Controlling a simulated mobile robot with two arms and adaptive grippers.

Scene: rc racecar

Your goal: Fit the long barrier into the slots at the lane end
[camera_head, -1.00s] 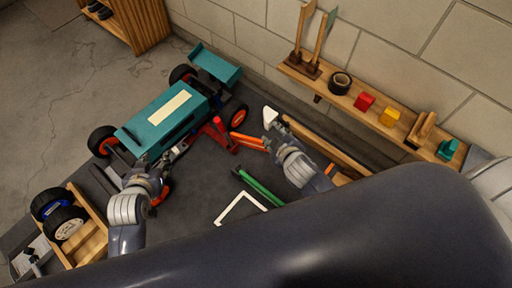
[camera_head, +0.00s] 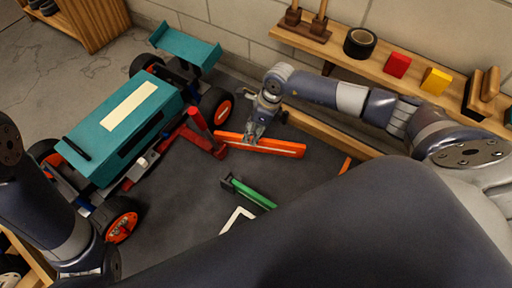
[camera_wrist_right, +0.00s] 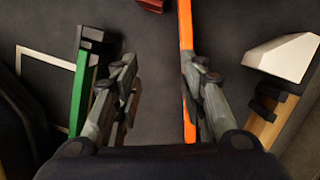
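The long orange barrier (camera_head: 275,147) stands on edge on the dark bench top, with a pale stripe along its side. Its left end is close to a red bracket with a red post (camera_head: 202,135); I cannot tell whether they touch. The slots are not clearly seen. My left gripper is out of the head view; only its arm shows.
A teal RC car (camera_head: 125,115) with orange wheels stands to the left. A green and black bar (camera_head: 248,192) and a white outline (camera_head: 236,219) lie in front of the barrier. A wooden wall shelf (camera_head: 345,55) holds tape and blocks. Open bench lies between car and bar.

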